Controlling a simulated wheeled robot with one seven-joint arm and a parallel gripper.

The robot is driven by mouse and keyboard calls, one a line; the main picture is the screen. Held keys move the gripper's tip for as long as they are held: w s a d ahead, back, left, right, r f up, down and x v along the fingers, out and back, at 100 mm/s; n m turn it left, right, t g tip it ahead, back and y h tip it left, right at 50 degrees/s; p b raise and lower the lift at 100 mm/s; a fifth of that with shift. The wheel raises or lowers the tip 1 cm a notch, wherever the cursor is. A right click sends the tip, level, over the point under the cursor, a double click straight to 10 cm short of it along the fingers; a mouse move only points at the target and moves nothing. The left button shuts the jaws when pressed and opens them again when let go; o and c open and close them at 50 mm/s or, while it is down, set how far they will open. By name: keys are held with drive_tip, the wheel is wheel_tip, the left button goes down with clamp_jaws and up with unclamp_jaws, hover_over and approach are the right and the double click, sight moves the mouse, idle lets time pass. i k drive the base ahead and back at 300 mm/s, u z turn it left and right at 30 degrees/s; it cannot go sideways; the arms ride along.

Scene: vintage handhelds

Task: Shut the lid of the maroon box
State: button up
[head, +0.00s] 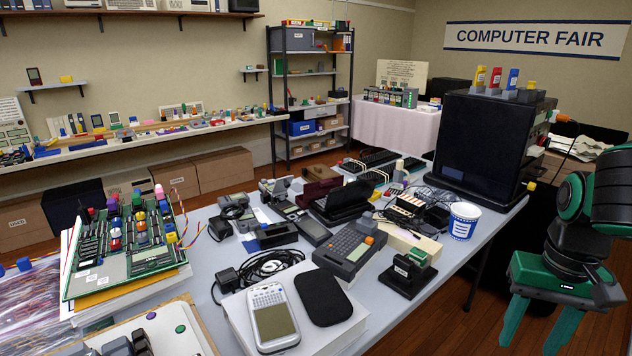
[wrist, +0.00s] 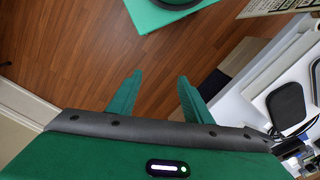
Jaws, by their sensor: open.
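The maroon box (head: 319,192) is small and dark in the head view, around the middle of the crowded table, behind and left of an open black case (head: 345,203). Its upper part seems raised at the back, but it is too small and dark to tell the lid's exact angle. My gripper (head: 535,335) is at the far right of the head view, off the table's right side, well apart from the box. It points down, open and empty. In the wrist view its two green fingers (wrist: 160,77) are spread above bare wooden floor. The box is not recognisable there.
The table (head: 408,318) is crowded with handhelds, cables and a calculator (head: 349,248). A paper cup (head: 463,221) and a big black monitor (head: 480,140) stand along its right side. The wooden floor (head: 480,318) between table and gripper is clear.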

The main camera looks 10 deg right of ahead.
sight(313, 190)
drive_tip(key=u, duration=2.5)
drive_tip(key=k, duration=0.95)
drive_tip(key=z, duration=2.15)
drive_tip(key=i, duration=0.95)
